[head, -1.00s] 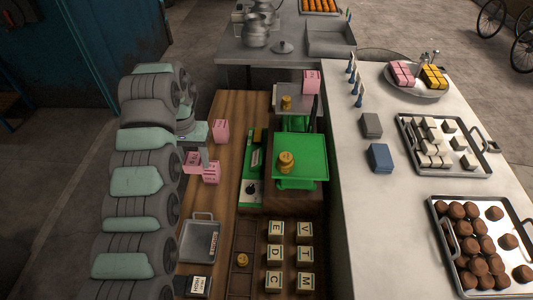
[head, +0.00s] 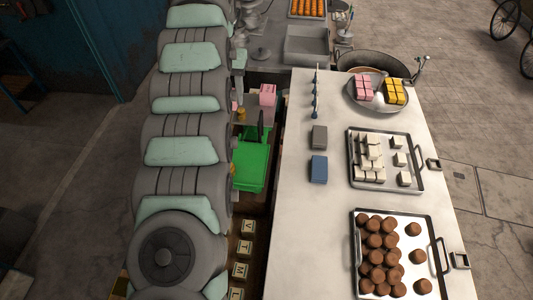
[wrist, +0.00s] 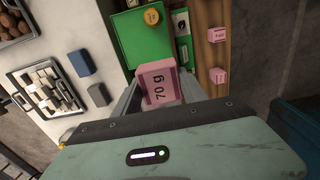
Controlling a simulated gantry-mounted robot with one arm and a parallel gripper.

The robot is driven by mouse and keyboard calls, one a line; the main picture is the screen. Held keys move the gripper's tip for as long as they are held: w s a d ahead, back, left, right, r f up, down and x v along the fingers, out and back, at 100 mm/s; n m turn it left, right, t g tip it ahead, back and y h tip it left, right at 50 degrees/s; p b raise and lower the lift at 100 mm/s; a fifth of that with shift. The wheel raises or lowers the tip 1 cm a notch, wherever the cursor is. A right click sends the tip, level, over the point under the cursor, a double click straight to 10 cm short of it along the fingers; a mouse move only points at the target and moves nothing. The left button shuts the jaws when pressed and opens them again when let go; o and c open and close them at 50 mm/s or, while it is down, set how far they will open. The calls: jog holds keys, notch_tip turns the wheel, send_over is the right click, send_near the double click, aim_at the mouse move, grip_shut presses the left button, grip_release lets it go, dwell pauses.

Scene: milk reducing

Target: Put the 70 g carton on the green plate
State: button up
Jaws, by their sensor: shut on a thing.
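In the wrist view, my gripper (wrist: 158,88) is shut on a pink carton (wrist: 157,84) marked "70 g". The carton is in front of the near edge of the green plate (wrist: 134,42) in that picture; its height above the plate cannot be told. A brass weight (wrist: 152,17) is on the green plate.
Another pink carton (head: 267,95) and a brass weight (head: 241,115) are at the grey pan behind the green plate. Two more pink cartons, one upper (wrist: 216,35) and one lower (wrist: 219,75), stand on the wooden counter. The white counter (head: 305,230) holds trays of sweets.

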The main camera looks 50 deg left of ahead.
jog(key=f+b, duration=0.2)
jog(key=f, duration=0.1)
jog(key=shift+s+a+f+b, duration=0.1)
jog(key=shift+s+f+b, duration=0.1)
jog(key=shift+b, duration=0.1)
jog(key=shift+s+a+f, duration=0.1)
jog(key=shift+f, duration=0.15)
jog(key=p, duration=0.3)
send_over(234, 149)
jog(key=f, duration=1.1)
jog(key=shift+d+f, duration=0.2)
jog(key=shift+f, duration=0.05)
jog(key=shift+a+f, duration=0.1)
jog(key=shift+f, duration=2.2)
jog(key=o, duration=1.4)
jog(key=shift+f, duration=0.1)
notch_tip(234, 149, up, 12)
jog(key=b, duration=0.3)
